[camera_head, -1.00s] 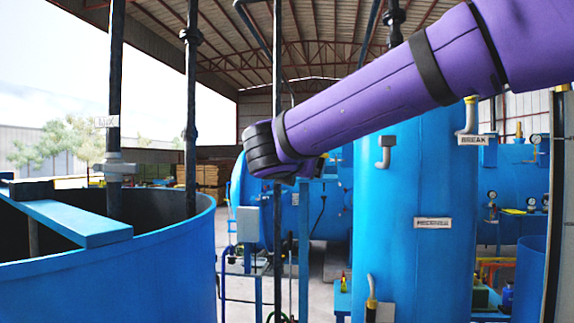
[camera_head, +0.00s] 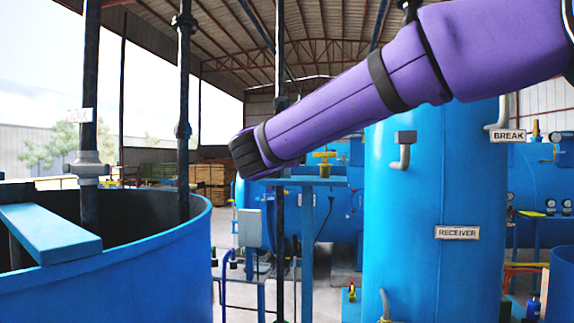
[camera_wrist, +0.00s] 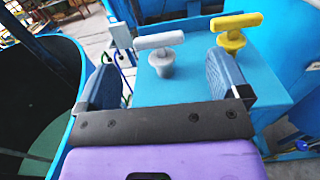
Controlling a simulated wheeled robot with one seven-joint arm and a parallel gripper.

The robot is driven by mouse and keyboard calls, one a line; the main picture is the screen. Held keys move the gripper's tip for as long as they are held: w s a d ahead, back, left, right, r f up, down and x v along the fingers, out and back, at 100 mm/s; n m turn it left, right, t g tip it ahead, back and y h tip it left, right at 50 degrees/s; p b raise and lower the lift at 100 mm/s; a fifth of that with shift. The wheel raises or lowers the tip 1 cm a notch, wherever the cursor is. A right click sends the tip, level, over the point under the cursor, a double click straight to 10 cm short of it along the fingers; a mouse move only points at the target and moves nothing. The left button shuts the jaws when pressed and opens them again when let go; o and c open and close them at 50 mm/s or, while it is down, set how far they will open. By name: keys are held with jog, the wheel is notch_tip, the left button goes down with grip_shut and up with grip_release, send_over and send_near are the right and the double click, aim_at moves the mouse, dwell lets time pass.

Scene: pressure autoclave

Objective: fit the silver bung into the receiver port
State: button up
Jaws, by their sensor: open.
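In the wrist view the silver bung (camera_wrist: 160,53), a pale grey T-handled plug with a tapered lower end, stands upright on a blue stand top (camera_wrist: 185,97). A similar yellow bung (camera_wrist: 236,32) stands to its right. My gripper (camera_wrist: 165,78) is open and empty; its two blue-grey fingers show either side of the silver bung's line, apart from it. In the head view the yellow bung (camera_head: 325,160) shows on the stand (camera_head: 312,181), while my arm's end largely hides the silver one. The blue receiver tank (camera_head: 430,270) carries a RECEIVER label; I cannot make out its port for certain.
A large open blue vat (camera_head: 110,285) fills the left, with dark vertical pipes (camera_head: 185,100) rising by it. A grey elbow pipe (camera_head: 403,152) juts from the receiver tank. A BREAK label (camera_head: 508,136) hangs at right. Wooden crates (camera_head: 210,180) stand far behind.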

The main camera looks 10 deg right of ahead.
jog(key=x, duration=0.8)
jog(key=shift+w+f, duration=0.1)
jog(key=shift+f, duration=0.05)
jog(key=c, duration=1)
